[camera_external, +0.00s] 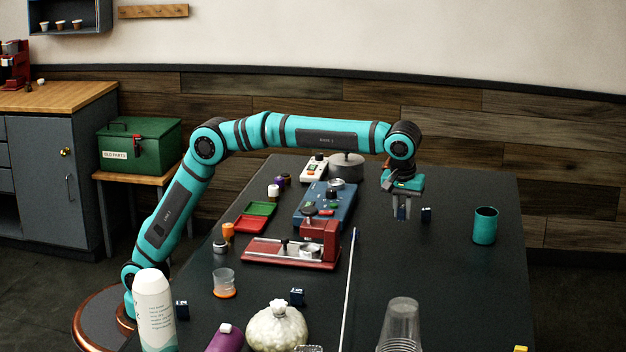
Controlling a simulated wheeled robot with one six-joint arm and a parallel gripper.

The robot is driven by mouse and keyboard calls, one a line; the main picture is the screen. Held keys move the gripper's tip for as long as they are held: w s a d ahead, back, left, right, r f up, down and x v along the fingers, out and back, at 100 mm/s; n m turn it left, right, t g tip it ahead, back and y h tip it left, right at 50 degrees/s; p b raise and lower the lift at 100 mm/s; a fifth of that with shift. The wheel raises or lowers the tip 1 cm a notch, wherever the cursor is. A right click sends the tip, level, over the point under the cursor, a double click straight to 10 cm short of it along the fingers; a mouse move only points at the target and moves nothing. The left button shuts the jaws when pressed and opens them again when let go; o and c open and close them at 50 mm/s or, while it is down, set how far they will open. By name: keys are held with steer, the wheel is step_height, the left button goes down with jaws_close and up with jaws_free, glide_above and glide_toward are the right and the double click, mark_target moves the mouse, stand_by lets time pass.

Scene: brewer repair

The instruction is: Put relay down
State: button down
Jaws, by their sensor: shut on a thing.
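My gripper (402,207) points down over the right half of the dark table, at the end of the teal arm. It is shut on the relay, which is too small and too shaded between the fingers to make out clearly. A small dark blue block (426,215) shows just right of the fingers; I cannot tell whether it touches them. Similar dark blue blocks lie at the front of the table, one (297,296) behind the white bag and one (182,310) beside the white bottle.
A teal cup (485,226) stands right of my gripper. Left of it are a blue device (325,207), a red machine (318,240) and a grey pot (346,166). A thin white rod (350,280) lies lengthwise. Clear plastic cups (401,322) stand in front. The table's right middle is mostly bare.

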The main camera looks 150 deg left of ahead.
steer(key=w+d+r+m, duration=0.15)
steer(key=w+d, duration=0.25)
steer(key=d, duration=0.8)
steer(key=w+d+r+m, duration=0.15)
steer(key=w+d, duration=0.25)
steer(key=d, duration=0.8)
steer(key=r+m+t, duration=0.1)
steer(key=m, duration=0.3)
glide_above(264, 304)
steer(key=shift+d+f, duration=0.15)
steer(key=shift+f, duration=2.3)
steer(key=shift+d+f, duration=0.1)
steer(key=shift+f, duration=2.35)
steer(key=c, duration=1.3)
jaws_free()
steer(key=shift+f, duration=0.15)
step_height(264, 304, up, 12)
steer(key=d, duration=0.1)
steer(key=shift+d, duration=0.4)
